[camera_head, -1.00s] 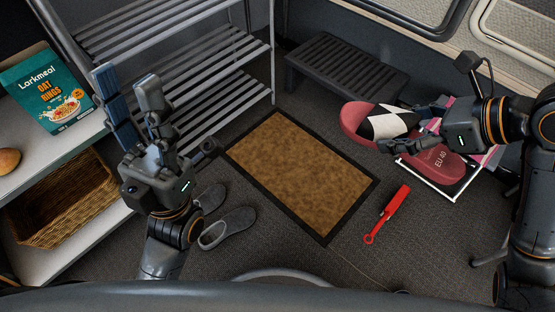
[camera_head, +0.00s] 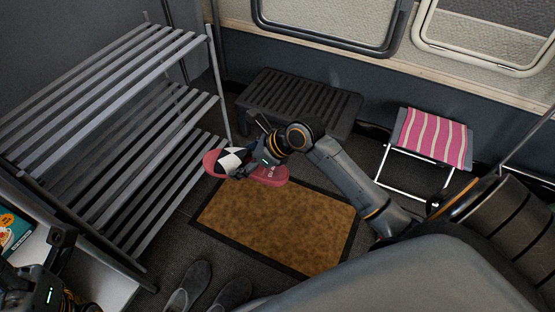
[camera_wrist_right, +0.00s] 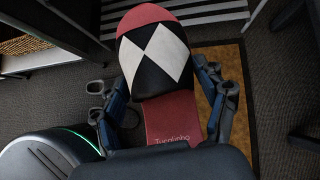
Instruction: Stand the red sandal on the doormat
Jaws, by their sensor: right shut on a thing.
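The red sandal (camera_head: 273,177) has a black-and-white diamond strap (camera_head: 231,159). My right gripper (camera_head: 241,170) is shut on it, and its toe points left. In the right wrist view the sandal (camera_wrist_right: 172,118) lies between the fingers of the right gripper (camera_wrist_right: 155,78), strap upward. The brown doormat (camera_head: 285,232) with a dark border lies flat on the floor. The sandal is over or just beyond its far left edge; its height is unclear. Part of the mat shows in the wrist view (camera_wrist_right: 228,68). My left gripper (camera_head: 60,245) is partly visible at the lower left edge, its jaw state unclear.
A grey slatted rack (camera_head: 150,190) stands close left of the sandal. A dark step stool (camera_head: 300,98) stands behind the mat. A pink striped folding stool (camera_head: 432,140) is at the right. Grey shoes (camera_head: 190,285) lie at the near left. Most of the mat is clear.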

